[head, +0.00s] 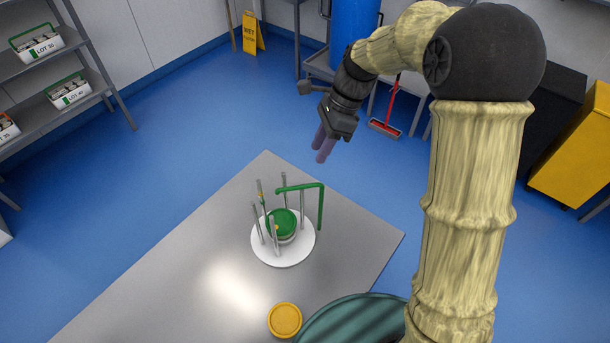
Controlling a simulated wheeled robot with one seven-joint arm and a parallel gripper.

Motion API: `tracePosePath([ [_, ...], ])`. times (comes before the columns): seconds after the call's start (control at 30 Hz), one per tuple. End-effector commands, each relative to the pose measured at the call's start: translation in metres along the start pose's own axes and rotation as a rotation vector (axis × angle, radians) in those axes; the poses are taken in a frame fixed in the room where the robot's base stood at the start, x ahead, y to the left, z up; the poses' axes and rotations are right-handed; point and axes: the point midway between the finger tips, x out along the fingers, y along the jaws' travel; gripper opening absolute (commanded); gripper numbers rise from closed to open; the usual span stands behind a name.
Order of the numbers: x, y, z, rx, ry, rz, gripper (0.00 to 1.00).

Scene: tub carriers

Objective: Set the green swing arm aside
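The green swing arm (302,187) is a bent bar at the top of a tub carrier on the table. Its level part runs across above the carrier, and its right end bends down outside the posts. The carrier has a round white base (283,257) with several upright grey posts. A tub with a green lid (281,222) stands among the posts, below the swing arm. My gripper (320,153), with purple fingers, hangs in the air beyond the carrier, up and to the right of the swing arm, apart from it. Nothing shows between its fingers, but their gap is unclear.
The grey table (180,290) is bare left of the carrier. A yellow round lid or disc (285,320) lies near the front. A dark green round thing (350,322) is partly hidden by my arm. Shelves (90,70) with labelled carriers stand at the far left.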

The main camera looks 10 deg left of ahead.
Motion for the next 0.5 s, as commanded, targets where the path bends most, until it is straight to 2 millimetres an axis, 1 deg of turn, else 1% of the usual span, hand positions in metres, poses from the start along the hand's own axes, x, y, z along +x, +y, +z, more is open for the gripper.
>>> tracePosePath([
  [0.1,0.021,0.002,0.001,0.000,0.000,0.005,0.33],
  [0.4,0.073,0.002,0.001,0.001,0.000,0.005,0.33],
  [0.5,0.088,0.001,0.001,-0.001,0.000,0.003,0.33],
])
